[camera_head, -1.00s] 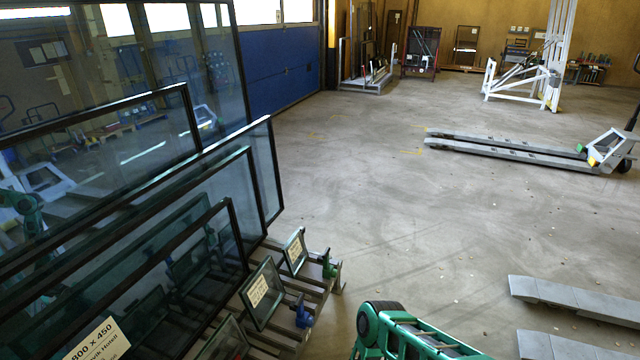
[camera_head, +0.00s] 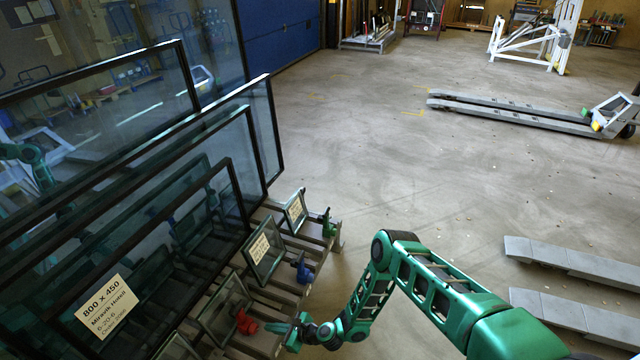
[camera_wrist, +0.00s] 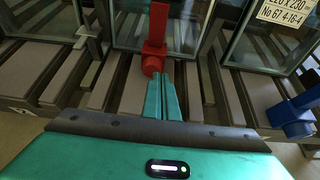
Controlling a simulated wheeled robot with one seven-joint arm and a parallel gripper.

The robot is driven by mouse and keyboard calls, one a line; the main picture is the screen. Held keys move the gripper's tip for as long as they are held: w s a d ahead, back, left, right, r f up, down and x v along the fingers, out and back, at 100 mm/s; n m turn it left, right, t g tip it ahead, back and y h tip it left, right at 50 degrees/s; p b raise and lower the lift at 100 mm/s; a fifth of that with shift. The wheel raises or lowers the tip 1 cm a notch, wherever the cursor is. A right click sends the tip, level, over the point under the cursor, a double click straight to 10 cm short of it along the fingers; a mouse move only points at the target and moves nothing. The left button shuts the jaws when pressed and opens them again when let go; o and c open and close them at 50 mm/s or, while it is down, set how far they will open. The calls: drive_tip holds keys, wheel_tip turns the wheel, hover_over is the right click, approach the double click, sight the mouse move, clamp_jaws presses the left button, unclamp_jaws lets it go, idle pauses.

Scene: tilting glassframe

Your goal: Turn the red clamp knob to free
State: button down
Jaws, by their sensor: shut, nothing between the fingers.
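A blue clamp (camera_head: 303,270) and a green clamp (camera_head: 327,224) stand farther along the rack front. The blue one also shows at right in the wrist view (camera_wrist: 290,118). Large glass frames (camera_head: 110,200) lean at left. Open floor (camera_head: 400,170) lies right of the rack.

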drive_tip(key=shift+w+a, duration=0.3)
drive_tip(key=shift+a, duration=0.4)
drive_tip(key=shift+w+a, duration=0.35)
drive_tip(key=shift+a, duration=0.4)
drive_tip(key=shift+w+a, duration=0.3)
drive_tip(key=shift+a, duration=0.4)
drive_tip(key=shift+s+a+r, duration=0.1)
drive_tip(key=shift+s+a, duration=0.1)
drive_tip(key=shift+s, duration=0.3)
drive_tip(key=shift+s+a, duration=0.2)
drive_tip(key=shift+s, duration=0.3)
drive_tip(key=shift+s+a+f, duration=0.15)
drive_tip(key=shift+s+f, duration=0.05)
drive_tip(key=shift+s, duration=0.2)
drive_tip(key=shift+r, duration=0.1)
drive_tip(key=shift+s+r, duration=0.1)
drive_tip(key=shift+r, duration=0.15)
drive_tip(key=shift+s+d+r, duration=0.1)
drive_tip(key=shift+s+d, duration=0.25)
drive_tip(key=shift+d, duration=0.55)
drive_tip(key=shift+s+d+f, duration=0.1)
drive_tip(key=shift+s+d, duration=0.3)
drive_tip(key=shift+d, duration=0.55)
drive_tip(key=shift+s+d+r, duration=0.1)
drive_tip(key=shift+s+d, duration=0.25)
drive_tip(key=shift+d, duration=0.55)
